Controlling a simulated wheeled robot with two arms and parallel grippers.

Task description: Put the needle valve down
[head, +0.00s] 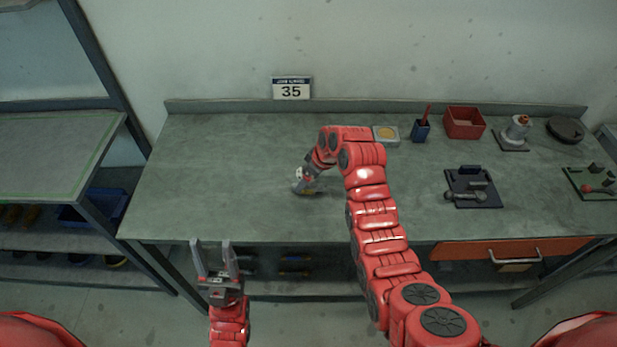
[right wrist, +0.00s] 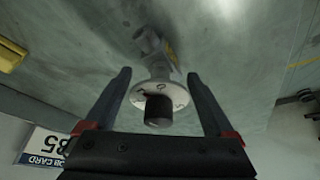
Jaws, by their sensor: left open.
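The needle valve (right wrist: 160,88) has a grey body, a pale round collar and a dark stub. In the right wrist view it is between the fingers of my right gripper (right wrist: 160,73), with a gap visible on each side. In the head view the valve (head: 301,188) is small and partly hidden by that gripper (head: 308,178), low at the left-middle of the workbench (head: 230,170). It appears to rest on the bench top. My left gripper (head: 212,245) is open and empty in front of the bench's front edge.
A dark tray with a grey fitting (head: 470,185), a pale square block (head: 386,135), a blue cup (head: 421,130), a red bin (head: 464,124) and a white-and-orange fitting (head: 517,130) stand to the right. The bench's left part is clear. A sign (head: 291,88) stands behind.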

